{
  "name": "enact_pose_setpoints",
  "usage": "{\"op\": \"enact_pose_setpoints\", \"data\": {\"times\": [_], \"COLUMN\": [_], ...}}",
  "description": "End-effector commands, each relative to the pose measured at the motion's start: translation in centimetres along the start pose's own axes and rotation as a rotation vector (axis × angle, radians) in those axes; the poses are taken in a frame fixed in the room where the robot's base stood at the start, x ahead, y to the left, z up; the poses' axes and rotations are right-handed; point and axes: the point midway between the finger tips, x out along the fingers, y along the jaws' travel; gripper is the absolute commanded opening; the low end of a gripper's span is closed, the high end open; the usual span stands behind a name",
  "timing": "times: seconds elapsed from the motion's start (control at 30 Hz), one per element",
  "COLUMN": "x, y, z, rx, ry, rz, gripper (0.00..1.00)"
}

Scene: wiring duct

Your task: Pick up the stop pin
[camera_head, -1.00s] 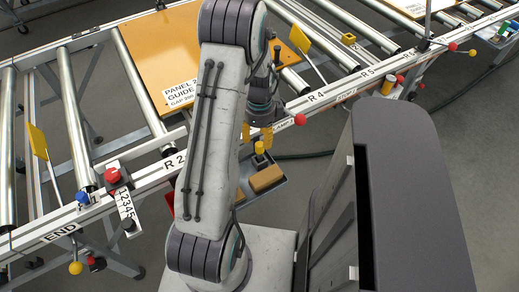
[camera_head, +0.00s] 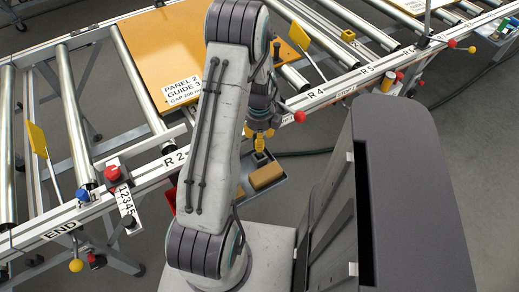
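My gripper (camera_head: 260,138) hangs below the wrist, just right of my arm link, over a small tray on the floor side of the rail. Its yellow fingers are small and partly overlapped in this view. A yellow piece, apparently the top of the stop pin (camera_head: 260,146), shows between or just below the fingertips. It is above a dark square holder (camera_head: 260,158) in the tray. The fingers and the pin share the same yellow, so I cannot tell whether the fingers touch or grip it.
The grey tray (camera_head: 278,187) also holds a brown block (camera_head: 266,176). The conveyor rail (camera_head: 318,97) runs diagonally behind the gripper. An orange panel (camera_head: 150,60) lies on the rollers. Red-knobbed levers and yellow flags stand along the rail. Grey floor is open at the right.

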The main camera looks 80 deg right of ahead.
Motion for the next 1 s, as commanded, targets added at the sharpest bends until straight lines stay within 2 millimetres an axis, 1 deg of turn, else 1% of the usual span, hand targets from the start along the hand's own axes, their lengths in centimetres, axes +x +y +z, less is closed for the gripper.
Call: {"op": "enact_pose_setpoints", "data": {"times": [0.03, 0.1, 0.47, 0.7, 0.8, 1.0], "x": [0.7, 1.4, 3.4, 6.6, 7.6, 8.5], "y": [0.0, 0.0, 0.0, 0.0, 0.0, 0.0], "z": [0.0, 0.0, 0.0, 0.0, 0.0, 0.0], "rx": [-0.001, -0.001, -0.002, -0.003, -0.003, -0.003], "ry": [0.001, 0.001, 0.001, 0.001, 0.000, -0.001], "rz": [0.001, 0.001, 0.001, 0.001, 0.000, -0.001], "gripper": [0.49, 0.49, 0.49, 0.49, 0.49, 0.49]}}
